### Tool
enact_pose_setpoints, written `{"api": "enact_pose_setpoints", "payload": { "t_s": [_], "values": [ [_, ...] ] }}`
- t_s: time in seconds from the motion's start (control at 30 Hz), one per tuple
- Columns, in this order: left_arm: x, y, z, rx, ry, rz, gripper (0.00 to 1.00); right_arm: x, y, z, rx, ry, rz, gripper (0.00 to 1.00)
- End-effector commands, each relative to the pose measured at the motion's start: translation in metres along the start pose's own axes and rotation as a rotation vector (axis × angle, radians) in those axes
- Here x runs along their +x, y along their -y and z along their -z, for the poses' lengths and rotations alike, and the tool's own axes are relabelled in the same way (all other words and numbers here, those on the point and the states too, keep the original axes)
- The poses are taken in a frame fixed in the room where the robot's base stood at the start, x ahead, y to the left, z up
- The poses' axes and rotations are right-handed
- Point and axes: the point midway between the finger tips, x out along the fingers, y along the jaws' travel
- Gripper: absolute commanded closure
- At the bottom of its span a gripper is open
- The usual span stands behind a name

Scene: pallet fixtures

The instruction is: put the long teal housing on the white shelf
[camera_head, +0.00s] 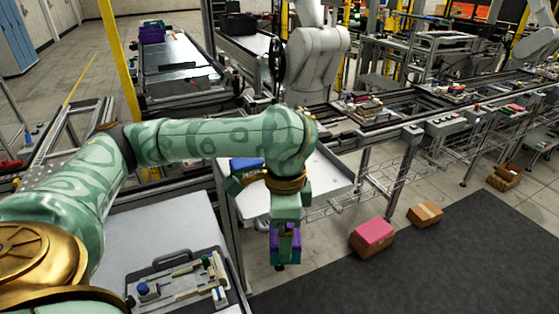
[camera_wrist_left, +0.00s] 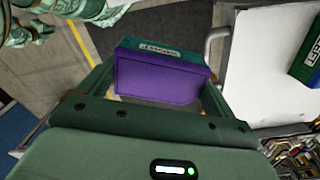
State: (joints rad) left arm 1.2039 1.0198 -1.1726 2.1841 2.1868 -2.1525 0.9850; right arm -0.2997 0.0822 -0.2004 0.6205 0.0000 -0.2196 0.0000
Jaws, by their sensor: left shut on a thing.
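My left gripper (camera_head: 286,232) is shut on a teal-and-purple housing (camera_wrist_left: 162,75), gripped at its two ends. The housing has a teal labelled side and a large purple face; in the head view the gripper partly hides it. It hangs in the air in front of the white shelf (camera_head: 325,172), which shows to its right in the wrist view (camera_wrist_left: 263,65). A second housing (camera_head: 246,163), blue and teal, rests on the shelf, partly hidden by my wrist. A teal labelled housing also shows at the wrist view's right edge (camera_wrist_left: 306,60). My right gripper is not in view.
A grey worktable (camera_head: 165,228) with a fixture tray (camera_head: 180,285) stands at lower left. A pink-topped box (camera_head: 371,236) and a brown carton (camera_head: 425,214) stand on the floor. A conveyor (camera_head: 440,105) runs behind. The shelf's right part is clear.

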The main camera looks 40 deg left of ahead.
Motion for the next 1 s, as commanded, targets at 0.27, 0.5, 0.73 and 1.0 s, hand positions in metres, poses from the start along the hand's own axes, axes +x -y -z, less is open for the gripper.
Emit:
{"api": "enact_pose_setpoints", "payload": {
  "t_s": [0.27,0.5,0.73,1.0],
  "values": [
    [-0.049,0.015,-0.021,0.485,-0.001,0.001,0.35,-0.034,-0.003,0.008,0.001,-0.01,-0.004,0.81],
    [-0.084,0.026,-0.038,0.889,-0.001,0.002,0.35,-0.057,-0.004,0.012,0.001,-0.014,-0.005,0.81],
    [-0.101,0.031,-0.047,1.122,-0.001,0.001,0.35,-0.067,-0.004,0.013,0.002,-0.016,-0.005,0.81],
    [-0.091,0.052,-0.048,1.172,-0.003,-0.001,0.35,-0.058,-0.001,0.012,0.002,-0.014,-0.001,0.81]
  ]
}}
